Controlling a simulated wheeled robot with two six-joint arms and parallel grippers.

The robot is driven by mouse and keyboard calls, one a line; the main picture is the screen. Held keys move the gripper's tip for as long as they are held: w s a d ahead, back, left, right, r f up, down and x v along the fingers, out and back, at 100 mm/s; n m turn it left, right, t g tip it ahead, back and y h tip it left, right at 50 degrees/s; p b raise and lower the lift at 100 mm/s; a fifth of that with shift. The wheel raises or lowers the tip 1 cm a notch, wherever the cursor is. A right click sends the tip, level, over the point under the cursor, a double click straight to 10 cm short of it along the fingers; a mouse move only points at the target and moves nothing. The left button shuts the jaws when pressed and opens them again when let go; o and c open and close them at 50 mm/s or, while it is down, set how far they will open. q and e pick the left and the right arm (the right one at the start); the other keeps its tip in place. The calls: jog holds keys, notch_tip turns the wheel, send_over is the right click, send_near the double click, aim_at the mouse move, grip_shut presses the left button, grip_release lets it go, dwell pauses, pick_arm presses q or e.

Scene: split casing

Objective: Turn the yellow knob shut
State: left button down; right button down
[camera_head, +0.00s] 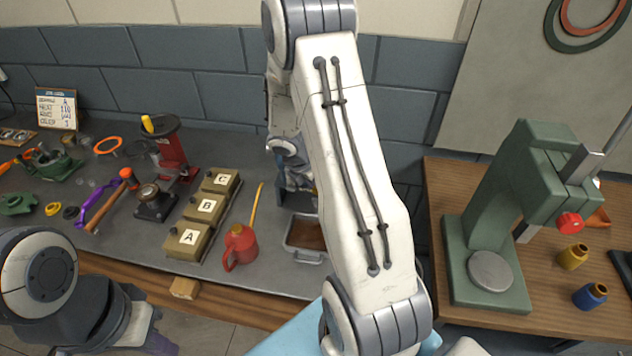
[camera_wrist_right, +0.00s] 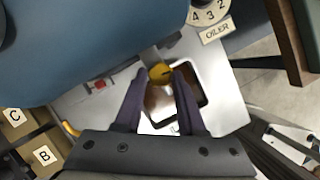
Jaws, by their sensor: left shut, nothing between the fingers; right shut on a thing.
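The yellow knob (camera_wrist_right: 160,73) shows in the right wrist view, at the edge of a large blue body (camera_wrist_right: 90,45). My right gripper (camera_wrist_right: 161,77) is closed on it, one dark finger on each side. The knob's turn position cannot be read. A white dial (camera_wrist_right: 208,12) with numbers and an OILER label (camera_wrist_right: 216,32) is beside it. In the head view my right arm covers most of this area. My left gripper (camera_head: 155,346) is at the lower left, partly cut off by the frame edge, shut and empty, away from the knob.
A metal tray (camera_head: 293,247) with brown contents lies below the knob. A red oil can (camera_head: 240,245) and boxes marked A (camera_head: 188,241), B and C stand left of it. A green press (camera_head: 487,220) stands on the wooden table at right.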

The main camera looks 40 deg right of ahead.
jog(key=m, duration=0.2)
jog(key=m+g+p, duration=0.2)
jog(key=m, duration=0.1)
jog(key=shift+w+r+m, duration=0.1)
jog(key=shift+w+m, duration=0.15)
jog(key=shift+m, duration=0.05)
jog(key=shift+w+d+m+g+y+p, duration=0.15)
jog(key=shift+m+g+y, duration=0.25)
jog(key=shift+m, duration=0.75)
jog(key=shift+m+g+y+p, duration=0.3)
jog(key=shift+m+g, duration=0.1)
jog(key=shift+m, duration=0.75)
jog(key=c, duration=0.8)
grip_release()
